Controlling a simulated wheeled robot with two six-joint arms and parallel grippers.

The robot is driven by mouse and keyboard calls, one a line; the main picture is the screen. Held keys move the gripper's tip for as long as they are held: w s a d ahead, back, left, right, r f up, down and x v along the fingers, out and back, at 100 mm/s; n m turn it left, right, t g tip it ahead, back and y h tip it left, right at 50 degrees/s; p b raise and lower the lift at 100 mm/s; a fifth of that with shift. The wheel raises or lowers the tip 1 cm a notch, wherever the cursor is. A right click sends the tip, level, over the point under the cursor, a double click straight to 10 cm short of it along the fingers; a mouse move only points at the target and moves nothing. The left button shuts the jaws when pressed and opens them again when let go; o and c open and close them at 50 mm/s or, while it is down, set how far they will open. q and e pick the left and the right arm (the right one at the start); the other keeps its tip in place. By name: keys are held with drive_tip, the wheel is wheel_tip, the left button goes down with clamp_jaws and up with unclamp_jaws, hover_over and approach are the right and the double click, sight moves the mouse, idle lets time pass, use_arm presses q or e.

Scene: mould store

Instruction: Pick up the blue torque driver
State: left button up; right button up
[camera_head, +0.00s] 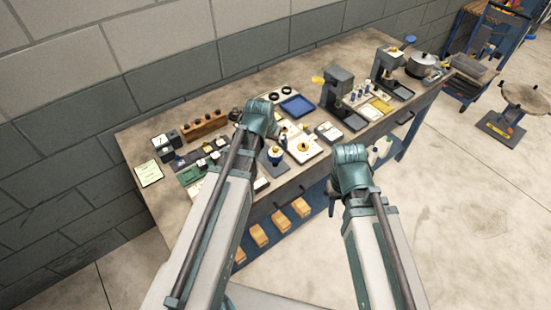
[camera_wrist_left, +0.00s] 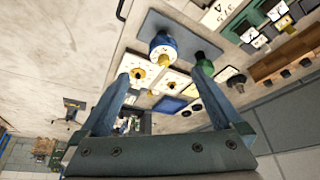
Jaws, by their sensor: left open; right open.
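The blue torque driver (camera_wrist_left: 163,48), a round blue body with a pale ring and brass-coloured top, stands on a grey pad in the left wrist view. In the head view it (camera_head: 276,155) stands near the table's front edge, just right of my left forearm. My left gripper (camera_wrist_left: 166,82) is open and empty, its fingers apart in the left wrist view, with the driver beyond and between them.
A blue tray (camera_head: 297,106) and grey machines (camera_head: 339,88) stand farther along the table. Wooden blocks (camera_head: 259,235) sit below.

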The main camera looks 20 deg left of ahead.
sight(274, 151)
use_arm(q)
drive_tip(key=b+x, duration=0.7)
drive_tip(key=x, duration=0.1)
drive_tip(key=b+x, duration=0.6)
drive_tip(key=shift+w+a, duration=0.15)
drive_tip(key=shift+a, duration=0.1)
drive_tip(key=shift+r, duration=0.1)
drive_tip(key=c, duration=1.5)
drive_tip(key=shift+c, duration=0.2)
drive_tip(key=shift+r+p, duration=0.15)
drive_tip(key=shift+p, duration=0.15)
